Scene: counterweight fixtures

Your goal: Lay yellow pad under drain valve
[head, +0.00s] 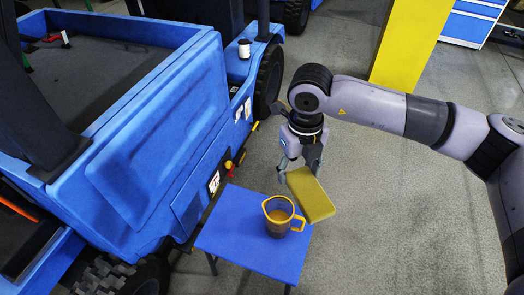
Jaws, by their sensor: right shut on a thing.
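The yellow pad (313,196) is a flat slab held tilted at the right edge of the small blue table. My right gripper (302,172) is shut on its upper end. The drain valve (229,167), a small red and yellow fitting, sits low on the side of the blue vehicle (160,125), left of the gripper. The pad is apart from the valve, to its right. My left gripper is not in view.
The small blue table (235,235) holds a clear jug (279,217) with a yellow rim and handle and brown liquid, close to the pad. A white spool (244,48) stands on the vehicle. A yellow post (408,40) rises behind my arm. The grey floor at right is clear.

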